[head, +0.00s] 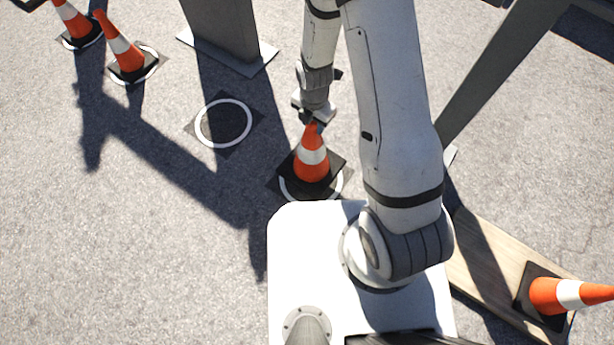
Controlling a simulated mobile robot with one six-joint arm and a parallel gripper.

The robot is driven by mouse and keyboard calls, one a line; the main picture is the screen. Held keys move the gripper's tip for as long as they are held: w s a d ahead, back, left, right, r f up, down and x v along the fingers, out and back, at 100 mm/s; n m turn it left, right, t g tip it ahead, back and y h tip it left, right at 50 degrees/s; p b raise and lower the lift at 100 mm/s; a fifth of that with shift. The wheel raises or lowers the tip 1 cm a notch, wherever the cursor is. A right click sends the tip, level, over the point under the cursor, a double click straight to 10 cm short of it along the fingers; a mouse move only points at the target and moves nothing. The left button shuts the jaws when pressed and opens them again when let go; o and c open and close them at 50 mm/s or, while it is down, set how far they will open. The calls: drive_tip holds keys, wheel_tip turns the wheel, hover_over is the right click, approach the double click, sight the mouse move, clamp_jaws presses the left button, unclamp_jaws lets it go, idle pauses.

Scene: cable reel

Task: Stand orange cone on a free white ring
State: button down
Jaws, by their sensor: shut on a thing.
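My gripper (312,118) is shut on the tip of an orange cone (312,163) with a white band and a black square base. This cone is upright over a white ring (297,193), whose near edge shows around the base; I cannot tell whether the base touches the ground. To its left, a white ring (223,122) on a dark square is empty. Two more orange cones, one (122,48) and another (74,22), stand on rings at the upper left. Another cone (570,294) is on a wooden board at the lower right.
A grey post (222,32) with a flat foot plate stands behind the empty ring. A slanted grey beam (505,65) is at the right. The wooden board (487,265) lies at the lower right. Open asphalt is at the left.

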sight(312, 147)
drive_tip(key=shift+s+f, duration=0.1)
drive_tip(key=shift+f, duration=0.2)
wheel_tip(312, 147, down, 10)
drive_tip(key=b, duration=0.4)
drive_tip(key=shift+r, duration=0.25)
drive_tip(key=shift+f+b, duration=0.15)
drive_tip(key=shift+b, duration=0.15)
drive_tip(key=c, duration=0.9)
unclamp_jaws()
